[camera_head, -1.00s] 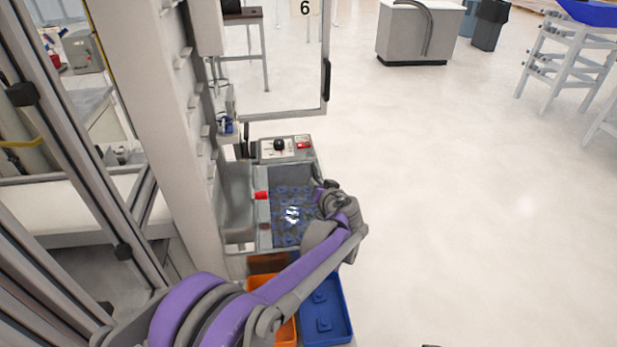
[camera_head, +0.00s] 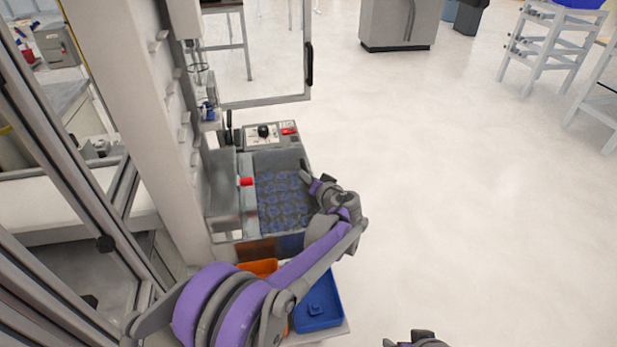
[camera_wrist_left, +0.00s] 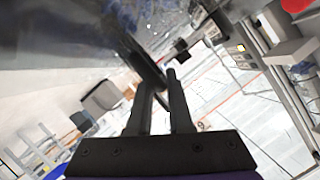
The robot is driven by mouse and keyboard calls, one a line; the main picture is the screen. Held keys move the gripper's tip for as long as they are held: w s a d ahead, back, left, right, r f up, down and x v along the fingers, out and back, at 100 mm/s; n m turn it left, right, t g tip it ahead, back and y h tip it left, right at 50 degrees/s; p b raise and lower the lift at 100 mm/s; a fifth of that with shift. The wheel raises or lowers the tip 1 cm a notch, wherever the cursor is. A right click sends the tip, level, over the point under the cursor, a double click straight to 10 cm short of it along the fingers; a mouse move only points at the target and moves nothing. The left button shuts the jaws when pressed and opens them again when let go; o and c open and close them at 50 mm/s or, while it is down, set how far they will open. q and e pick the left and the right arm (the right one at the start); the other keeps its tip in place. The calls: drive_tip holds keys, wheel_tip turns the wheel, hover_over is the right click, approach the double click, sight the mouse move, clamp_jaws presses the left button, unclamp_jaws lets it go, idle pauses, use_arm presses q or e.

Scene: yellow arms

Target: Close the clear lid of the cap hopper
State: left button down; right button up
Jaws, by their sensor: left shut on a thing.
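The cap hopper (camera_head: 238,215) is a grey metal box holding many blue caps (camera_head: 282,200). Its clear lid is hard to make out in the head view, and I cannot tell its angle. In the left wrist view a grey, see-through panel that looks like the lid (camera_wrist_left: 60,40) fills the upper left, with a dark edge running down to my fingers. My left gripper (camera_head: 307,178) is at the hopper's right side, and its fingers (camera_wrist_left: 158,84) are shut on what looks like this lid edge. A dark part at the bottom edge looks like my right gripper (camera_head: 418,340), cut off by the frame.
A control box (camera_head: 268,134) with a black knob and red button stands behind the hopper. An orange bin (camera_head: 262,267) and a blue bin (camera_head: 318,305) sit in front, partly behind my left arm. A machine column (camera_head: 135,120) stands left. Open floor lies right.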

sight(280, 231)
use_arm(q)
drive_tip(key=c, duration=0.8)
unclamp_jaws()
drive_tip(key=shift+a+f, duration=0.1)
drive_tip(key=shift+f, duration=0.15)
drive_tip(key=shift+c, duration=0.2)
drive_tip(key=shift+s+d+r, duration=0.2)
drive_tip(key=shift+s+d, duration=0.15)
drive_tip(key=shift+s, duration=0.05)
drive_tip(key=v, duration=0.9)
drive_tip(key=shift+s+d+r+b, duration=0.1)
drive_tip(key=shift+s+d+b, duration=0.05)
drive_tip(key=shift+s+b, duration=0.25)
